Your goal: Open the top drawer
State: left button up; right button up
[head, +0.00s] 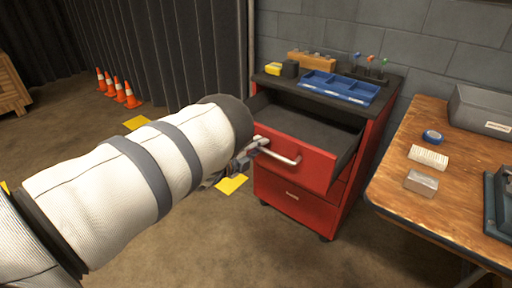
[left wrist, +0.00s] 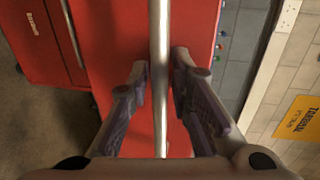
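The red tool cabinet (head: 292,203) stands against the wall, and its top drawer (head: 312,166) is pulled well out, showing a dark, empty-looking inside. The drawer's pale bar handle (head: 283,156) runs across its front. My left gripper (head: 262,143) is at the handle's left end, partly hidden behind my own arm. In the left wrist view the handle (left wrist: 159,60) passes between the two fingertips of my left gripper (left wrist: 160,68), which are drawn in close on both sides of it. My right gripper is in neither view.
Lower drawers (head: 292,198) are closed. A blue tray (head: 338,87) and small tools stand on the cabinet top. A wooden workbench (head: 412,207) with a grey bin (head: 480,110) is close on the right. Orange cones (head: 120,90) stand at the far left. The floor before the cabinet is clear.

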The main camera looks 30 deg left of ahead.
pick_arm(q)
jog(key=d+v, duration=0.1)
jog(key=v, duration=1.1)
jog(key=shift+a, duration=0.5)
jog(key=s+d+f+n+g+y+p, duration=0.1)
jog(key=s+d+f+n+g+y, duration=0.1)
jog(key=s+f+n+g, duration=0.6)
jog(key=s+d+f+n+g+y+p, duration=0.15)
jog(key=s+f+n, duration=0.35)
jog(key=s, duration=0.7)
jog(key=s+d+n+g+h, duration=0.1)
jog(key=s+d+n+g, duration=0.2)
jog(key=s, duration=0.8)
jog(key=s+d+n+g+h, duration=0.1)
jog(key=s+d+n+g, duration=0.2)
jog(key=s+d+g, duration=0.3)
jog(key=s+d, duration=0.2)
jog(key=s, duration=0.3)
jog(key=shift+d+f, duration=0.25)
jog(key=shift+d, duration=0.1)
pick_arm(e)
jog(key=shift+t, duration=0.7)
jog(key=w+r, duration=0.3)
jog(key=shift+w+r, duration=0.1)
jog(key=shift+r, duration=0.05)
